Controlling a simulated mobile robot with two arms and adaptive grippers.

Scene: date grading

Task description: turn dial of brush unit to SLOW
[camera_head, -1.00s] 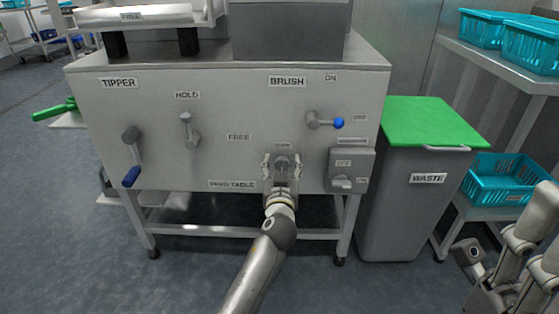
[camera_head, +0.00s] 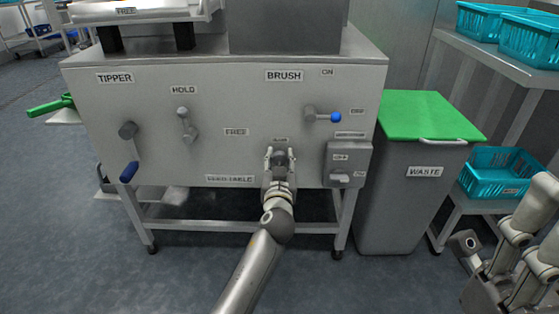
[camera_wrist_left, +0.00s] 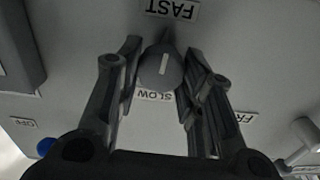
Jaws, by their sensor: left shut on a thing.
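The brush unit's dial (camera_wrist_left: 161,68) is a dark grey knob with a white line on the front panel, below the BRUSH label (camera_head: 284,76). In the left wrist view, which is upside down, the FAST label (camera_wrist_left: 172,9) is above the dial and the SLOW label (camera_wrist_left: 154,95) is just below it. The dial's narrow nose points toward FAST. My left gripper (camera_head: 280,156) is shut on the dial, with one finger on each side; it also shows in the left wrist view (camera_wrist_left: 162,73). In the head view the gripper partly hides the dial.
A blue-tipped lever (camera_head: 323,115) is above right of the dial, and a grey switch box (camera_head: 347,163) stands close to its right. TIPPER (camera_head: 128,150) and HOLD (camera_head: 186,123) levers are to the left. A waste bin (camera_head: 412,190) stands right of the machine. My right arm is folded at the right edge.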

